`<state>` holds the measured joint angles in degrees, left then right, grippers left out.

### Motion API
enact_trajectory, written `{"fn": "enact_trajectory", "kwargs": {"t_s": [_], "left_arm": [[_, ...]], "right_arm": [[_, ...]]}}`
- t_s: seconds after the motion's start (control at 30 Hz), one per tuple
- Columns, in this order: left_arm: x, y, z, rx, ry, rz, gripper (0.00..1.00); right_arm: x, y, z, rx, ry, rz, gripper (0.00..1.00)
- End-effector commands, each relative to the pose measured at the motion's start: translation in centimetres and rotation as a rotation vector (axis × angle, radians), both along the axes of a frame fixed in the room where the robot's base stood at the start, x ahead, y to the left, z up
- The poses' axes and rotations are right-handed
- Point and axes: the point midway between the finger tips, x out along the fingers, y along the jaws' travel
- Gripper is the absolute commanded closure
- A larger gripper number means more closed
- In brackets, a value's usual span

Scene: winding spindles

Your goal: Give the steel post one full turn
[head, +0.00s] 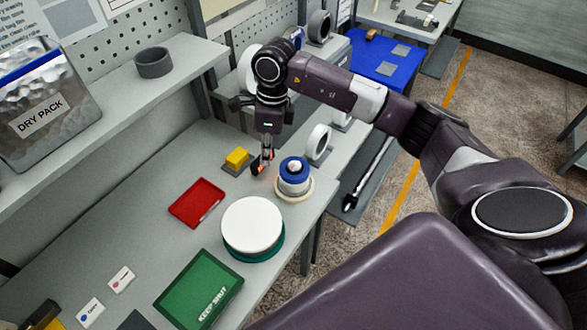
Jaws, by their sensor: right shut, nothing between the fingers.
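A short upright spindle stands near the bench's right edge. It has a pale round base (303,192), a blue collar (284,172) and a light metallic knob, seemingly the top of the steel post (294,166). My right gripper (262,166) points down just left of the spindle, apart from it. Its fingers are shut and empty. How far its tips are above the bench is hard to tell. My left gripper is out of view.
A red tray (197,202), a white disc on a green base (252,225) and a green box (200,289) stand nearer. White rings (318,143) stand behind the spindle.

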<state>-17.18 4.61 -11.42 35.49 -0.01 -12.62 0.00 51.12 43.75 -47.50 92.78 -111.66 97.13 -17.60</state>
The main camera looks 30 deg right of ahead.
Motion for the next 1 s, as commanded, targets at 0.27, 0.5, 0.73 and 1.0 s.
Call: {"fn": "enact_trajectory", "kwargs": {"t_s": [0.27, 0.5, 0.73, 1.0], "left_arm": [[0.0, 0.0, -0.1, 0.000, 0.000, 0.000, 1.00], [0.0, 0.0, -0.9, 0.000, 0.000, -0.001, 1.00], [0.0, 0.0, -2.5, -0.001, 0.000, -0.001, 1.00], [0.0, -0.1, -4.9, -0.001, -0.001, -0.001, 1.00]], "right_arm": [[-0.1, -4.5, 0.8, -0.136, 0.031, -0.027, 1.00], [-0.2, -4.6, -0.7, -0.138, 0.034, -0.027, 1.00], [-0.2, -4.5, -3.7, -0.137, 0.036, -0.028, 1.00], [-0.1, -4.6, -6.1, -0.137, 0.032, -0.028, 1.00]]}}
